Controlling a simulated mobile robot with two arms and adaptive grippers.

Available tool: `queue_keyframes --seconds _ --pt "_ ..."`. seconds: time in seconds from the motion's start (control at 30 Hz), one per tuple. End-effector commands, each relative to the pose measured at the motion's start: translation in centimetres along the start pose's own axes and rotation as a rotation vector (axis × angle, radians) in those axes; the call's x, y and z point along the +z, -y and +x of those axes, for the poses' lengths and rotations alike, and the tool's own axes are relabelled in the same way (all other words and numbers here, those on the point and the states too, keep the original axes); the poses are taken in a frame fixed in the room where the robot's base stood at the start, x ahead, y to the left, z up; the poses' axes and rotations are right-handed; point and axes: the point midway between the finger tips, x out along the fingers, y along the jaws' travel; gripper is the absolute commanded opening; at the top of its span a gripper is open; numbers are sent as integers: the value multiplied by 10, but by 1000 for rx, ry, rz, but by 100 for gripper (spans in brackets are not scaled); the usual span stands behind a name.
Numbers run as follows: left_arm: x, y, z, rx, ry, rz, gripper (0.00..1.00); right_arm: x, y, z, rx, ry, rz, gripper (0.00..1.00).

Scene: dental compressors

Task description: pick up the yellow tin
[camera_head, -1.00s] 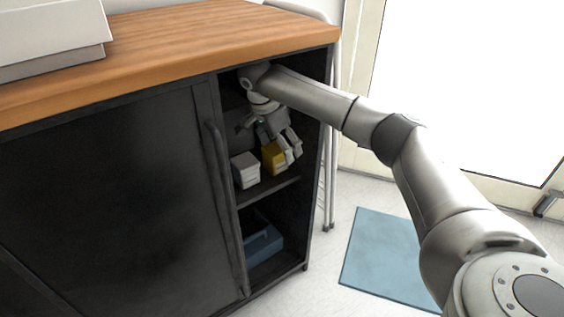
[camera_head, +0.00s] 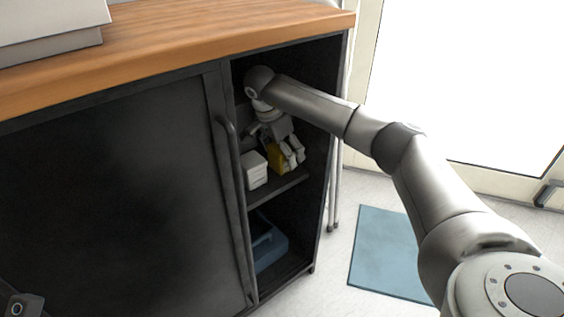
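The yellow tin (camera_head: 275,158) stands on the middle shelf inside the open side of the black cabinet, partly hidden by my gripper. My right gripper (camera_head: 284,152) reaches into the cabinet from above, with fingers at the tin's right side and another finger part up and to the left of it. The fingers look spread. Whether they touch the tin cannot be made out.
A white box (camera_head: 256,171) stands close left of the tin. The shelf (camera_head: 279,189) is narrow, between the door with its handle (camera_head: 229,150) and the right cabinet wall (camera_head: 318,180). A blue container (camera_head: 268,247) sits below. A wooden top (camera_head: 200,35) overhangs.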

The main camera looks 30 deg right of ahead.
Motion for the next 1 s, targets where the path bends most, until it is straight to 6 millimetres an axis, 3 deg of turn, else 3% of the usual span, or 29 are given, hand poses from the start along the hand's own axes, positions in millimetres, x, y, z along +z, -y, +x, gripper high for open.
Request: queue_keyframes --seconds 0.03,0.13,0.47,0.9,1.0 --pt "0 0 -2 5 -15 1 40 1 0 11 2 0 1 80" --pt "1 -1 2 11 -26 3 40 1 0 19 2 0 1 80" --pt "1 -1 4 15 -29 4 40 0 0 20 0 -1 0 79" --pt "1 -1 4 14 -28 3 40 0 0 20 0 -1 0 23" --pt "1 -1 4 14 -28 3 40 0 0 20 -1 -1 0 23"
